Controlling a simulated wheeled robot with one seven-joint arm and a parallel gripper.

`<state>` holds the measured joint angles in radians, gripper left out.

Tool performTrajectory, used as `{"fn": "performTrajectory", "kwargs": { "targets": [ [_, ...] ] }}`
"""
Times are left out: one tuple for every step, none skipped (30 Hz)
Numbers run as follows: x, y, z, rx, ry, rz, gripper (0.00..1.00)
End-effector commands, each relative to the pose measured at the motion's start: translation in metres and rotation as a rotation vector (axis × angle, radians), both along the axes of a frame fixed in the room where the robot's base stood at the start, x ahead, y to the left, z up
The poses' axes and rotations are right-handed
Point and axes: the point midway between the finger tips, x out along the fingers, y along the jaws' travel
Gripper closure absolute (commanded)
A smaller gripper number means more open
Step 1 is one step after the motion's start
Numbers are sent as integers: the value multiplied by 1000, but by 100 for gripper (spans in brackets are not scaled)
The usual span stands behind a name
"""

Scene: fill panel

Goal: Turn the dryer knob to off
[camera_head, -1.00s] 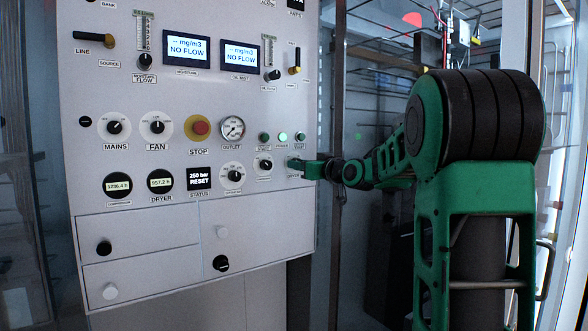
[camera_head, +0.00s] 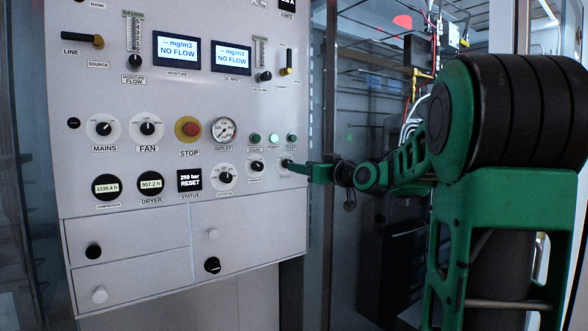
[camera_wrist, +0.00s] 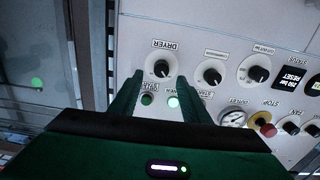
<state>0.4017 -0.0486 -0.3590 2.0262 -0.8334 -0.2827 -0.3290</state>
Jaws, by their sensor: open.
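My gripper (camera_wrist: 160,80) is open, with one green finger on each side of the knob in that view. The knob appears just beyond the fingertips; I cannot tell whether they touch it. In the head view my gripper (camera_head: 290,166) reaches the panel's right side from the right, and its fingers partly hide the dryer knob there. The knob's pointer direction is hard to read.
The grey panel (camera_head: 130,225) carries several other knobs. A neighbouring knob (camera_wrist: 212,74) sits close beside the dryer knob. Small round green buttons (camera_wrist: 147,99) lie near the fingers. A red stop button (camera_head: 188,129) is farther left in the head view.

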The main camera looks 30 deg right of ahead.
Motion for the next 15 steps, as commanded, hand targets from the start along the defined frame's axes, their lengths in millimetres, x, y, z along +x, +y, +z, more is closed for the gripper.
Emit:
{"fn": "performTrajectory", "kwargs": {
  "targets": [
    [-10, -2, 0, 1, 0, -3, 57],
    [-15, -2, 0, 1, 0, -3, 57],
    [-21, -2, 0, 1, -1, -3, 57],
    [-25, -2, 0, 0, -1, -3, 57],
    [-29, -2, 0, 0, -1, -3, 57],
    [-33, -2, 0, 0, -1, -2, 57],
    [-36, -3, 0, 0, -1, -3, 57],
    [-39, -3, 0, 0, -1, -3, 57],
    [-41, -3, 0, 1, 0, -3, 57],
    [-43, -3, 0, 0, 0, -3, 57],
    [-44, -3, 0, 0, 0, -3, 57],
    [-45, -2, 0, 0, 0, -2, 57],
    [-45, -2, -1, 0, 0, -1, 57],
    [-45, -2, -1, 0, 0, -1, 57],
    [-45, -2, -1, 0, 0, -1, 57]
  ]
}}
